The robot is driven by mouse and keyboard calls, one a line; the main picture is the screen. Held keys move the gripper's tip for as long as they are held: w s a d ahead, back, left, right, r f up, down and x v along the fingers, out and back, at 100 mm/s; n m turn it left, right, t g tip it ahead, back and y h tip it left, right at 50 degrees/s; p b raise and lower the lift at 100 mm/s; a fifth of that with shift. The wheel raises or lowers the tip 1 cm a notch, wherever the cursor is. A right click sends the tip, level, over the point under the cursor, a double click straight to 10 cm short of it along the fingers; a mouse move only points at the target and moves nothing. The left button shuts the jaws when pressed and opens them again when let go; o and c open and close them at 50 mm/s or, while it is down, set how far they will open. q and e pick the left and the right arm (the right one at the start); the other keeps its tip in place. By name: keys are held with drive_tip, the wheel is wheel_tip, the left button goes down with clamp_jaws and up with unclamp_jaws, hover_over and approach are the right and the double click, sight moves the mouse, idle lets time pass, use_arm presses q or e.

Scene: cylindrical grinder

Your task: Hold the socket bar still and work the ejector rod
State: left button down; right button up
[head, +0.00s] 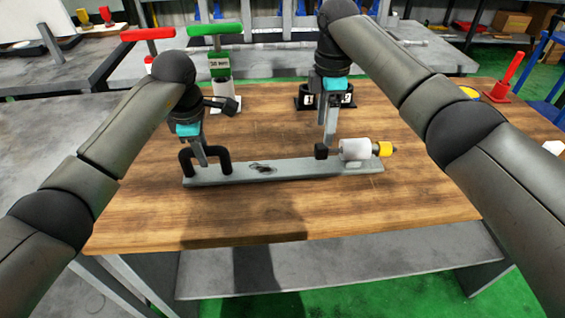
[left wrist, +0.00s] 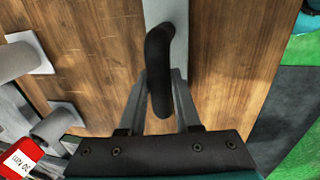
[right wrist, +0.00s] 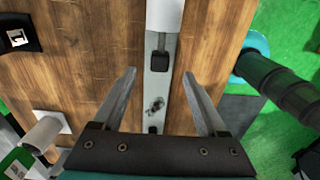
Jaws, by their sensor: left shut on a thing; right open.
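The grey socket bar (head: 285,168) lies flat on the wooden table. A black U-shaped handle (head: 226,160) stands at its left end. My left gripper (head: 203,160) is shut on this handle, which also shows between its fingers in the left wrist view (left wrist: 160,75). A white cylinder (head: 356,149) with a yellow end (head: 385,149) sits at the bar's right end. A black block (head: 321,152), apparently the ejector rod's knob, is left of the cylinder. My right gripper (right wrist: 158,73) is open above the bar, with the knob (right wrist: 158,61) seen between its fingertips; contact is unclear.
A green T-handled tool (head: 214,45) and a red one (head: 148,40) stand behind the table's left side. A black numbered holder (head: 312,98) is behind my right gripper. A red cone-shaped piece (head: 507,80) stands at the back right. The table front is clear.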

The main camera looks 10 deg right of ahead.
use_arm(q)
drive_tip(key=c, duration=0.5)
unclamp_jaws()
drive_tip(key=r, duration=0.4)
drive_tip(key=s+r, duration=0.1)
drive_tip(key=r, duration=0.3)
drive_tip(key=s+r, duration=0.1)
drive_tip(key=r, duration=0.2)
drive_tip(key=shift+s+r, duration=0.15)
drive_tip(key=shift+r, duration=0.25)
